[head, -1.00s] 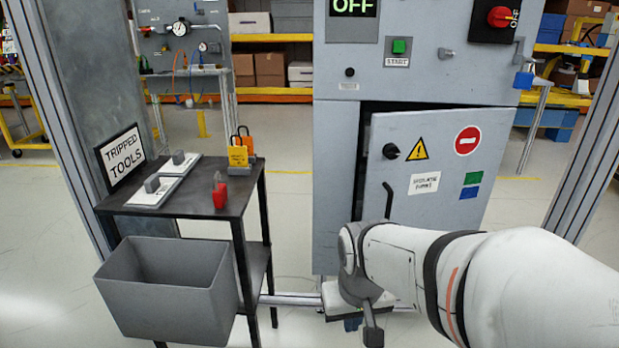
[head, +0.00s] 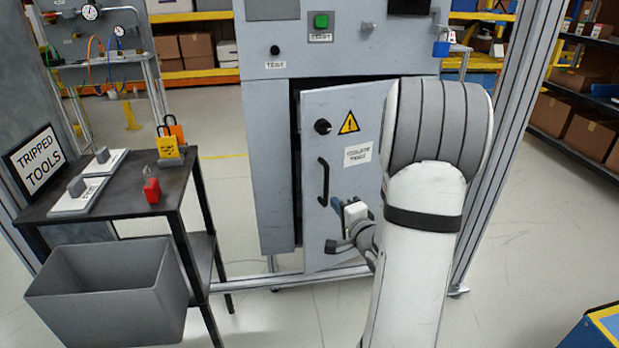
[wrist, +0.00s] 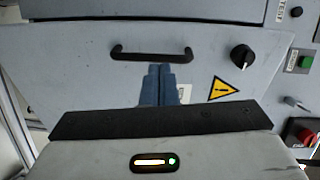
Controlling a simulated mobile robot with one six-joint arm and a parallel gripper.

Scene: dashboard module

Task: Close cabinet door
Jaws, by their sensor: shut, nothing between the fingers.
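The grey cabinet door (head: 314,220) stands ajar in the head view, with a dark gap along its left edge. It has a black bar handle (head: 324,182), a round black knob (head: 322,127) and a yellow warning sign. The door also fills the middle of the wrist view (wrist: 85,75), with the handle (wrist: 150,53) near the top. My gripper (head: 336,204) is in front of the door, just right of and below the handle. Its blue fingers (wrist: 160,70) are shut and empty, just below the handle in the wrist view. I cannot tell whether they touch the door.
A black table (head: 118,205) at left holds a red padlock (head: 151,185), yellow tags and grey switch blocks. A grey bin (head: 110,290) stands below it. A metal frame post (head: 512,130) rises right of the cabinet (head: 265,170). The floor between table and cabinet is mostly clear.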

